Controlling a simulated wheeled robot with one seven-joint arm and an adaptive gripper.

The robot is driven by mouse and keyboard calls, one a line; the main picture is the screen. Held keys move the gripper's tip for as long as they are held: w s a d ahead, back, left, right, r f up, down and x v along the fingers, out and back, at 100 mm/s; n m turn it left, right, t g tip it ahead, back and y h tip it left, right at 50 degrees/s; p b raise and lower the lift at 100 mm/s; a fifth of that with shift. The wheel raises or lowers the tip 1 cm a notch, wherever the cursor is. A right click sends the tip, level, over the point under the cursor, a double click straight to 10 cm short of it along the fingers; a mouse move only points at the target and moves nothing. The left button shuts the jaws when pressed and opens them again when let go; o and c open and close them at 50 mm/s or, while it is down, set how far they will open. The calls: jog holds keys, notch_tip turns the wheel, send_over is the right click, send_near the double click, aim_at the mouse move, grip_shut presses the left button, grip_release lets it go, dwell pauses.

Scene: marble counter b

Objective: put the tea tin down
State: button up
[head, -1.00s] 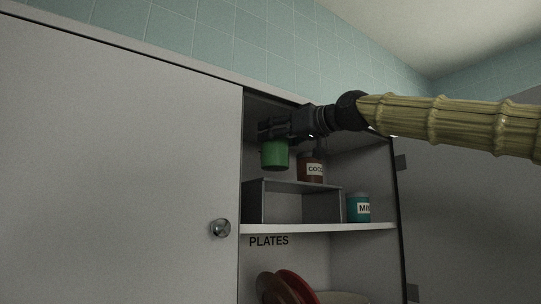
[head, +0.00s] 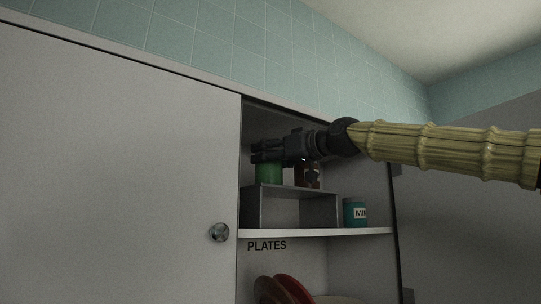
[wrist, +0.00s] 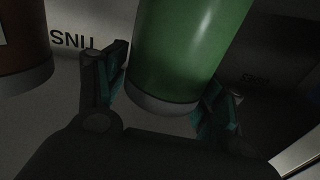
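The green tin (head: 268,173), whose label I cannot see, is upright inside the open cabinet. Its bottom is level with the top of the grey riser (head: 290,208); I cannot tell whether it touches. My gripper (head: 268,151) reaches in from the right and is shut on the tin's sides, hiding its upper part. In the wrist view the green tin (wrist: 190,45) is between the two fingertips of my gripper (wrist: 165,90), with little or no gap.
A brown tin (head: 314,176) stands close on the right, and also shows in the wrist view (wrist: 20,60). A teal tin (head: 355,212) stands on the shelf (head: 310,233) right of the riser. Red plates (head: 292,288) stand below.

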jog(key=shift+o, duration=0.6)
jog(key=shift+w+d, duration=0.1)
jog(key=shift+s+d+r, duration=0.1)
jog(key=shift+s+r, duration=0.1)
jog(key=shift+s, duration=0.35)
jog(key=shift+r, duration=0.15)
jog(key=shift+d+f+b, duration=0.25)
jog(key=shift+d+b, duration=0.05)
jog(key=shift+b, duration=0.1)
jog(key=b+v, duration=0.4)
jog(key=v, duration=0.7)
jog(key=shift+r+b, duration=0.25)
jog(key=shift+b, duration=0.15)
